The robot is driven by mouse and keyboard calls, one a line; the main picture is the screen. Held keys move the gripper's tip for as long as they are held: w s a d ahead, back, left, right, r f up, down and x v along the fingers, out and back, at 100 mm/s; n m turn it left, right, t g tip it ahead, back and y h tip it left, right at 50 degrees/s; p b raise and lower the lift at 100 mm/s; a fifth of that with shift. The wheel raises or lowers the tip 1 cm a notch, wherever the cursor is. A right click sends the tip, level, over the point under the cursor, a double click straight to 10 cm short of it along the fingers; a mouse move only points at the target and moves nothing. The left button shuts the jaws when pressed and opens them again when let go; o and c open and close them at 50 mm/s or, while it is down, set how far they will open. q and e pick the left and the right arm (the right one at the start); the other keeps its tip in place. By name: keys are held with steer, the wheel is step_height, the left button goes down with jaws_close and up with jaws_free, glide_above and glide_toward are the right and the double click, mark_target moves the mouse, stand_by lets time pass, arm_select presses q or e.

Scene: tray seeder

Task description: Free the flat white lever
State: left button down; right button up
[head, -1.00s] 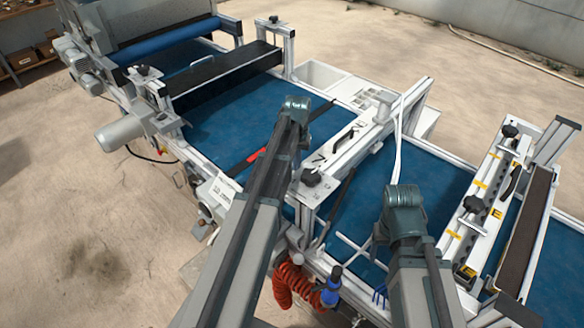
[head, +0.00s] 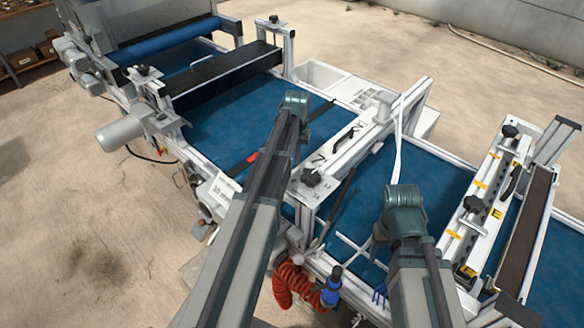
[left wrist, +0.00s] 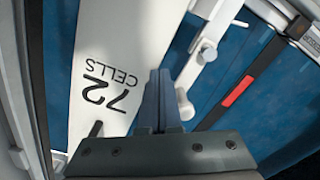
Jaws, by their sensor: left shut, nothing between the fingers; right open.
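In the left wrist view, a white lever-like bar (left wrist: 208,62) runs down from the top edge beside the white panel marked "72 CELLS" (left wrist: 110,60). It has a round knob and a rounded peg at its lower end. My left gripper (left wrist: 160,78) is shut and empty, its fingertips just left of that lower end. I cannot tell whether they touch it. In the head view, my left wrist hides the fingers and the lever. My right arm's wrist shows over the belt, but its gripper is hidden.
A dark strap with a red patch (left wrist: 236,92) crosses the blue belt right of the lever. In the head view, a white crossbeam (head: 350,145) with black knobs spans the blue belt (head: 225,120). A red coiled hose (head: 292,282) hangs at the near side.

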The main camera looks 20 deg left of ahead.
stand_by(0.6)
arm_select(q)
step_height(320, 180, up, 8)
steer(key=p, duration=0.7)
steer(key=shift+f, duration=0.25)
arm_select(e)
step_height(320, 180, up, 8)
steer(key=shift+f, duration=0.25)
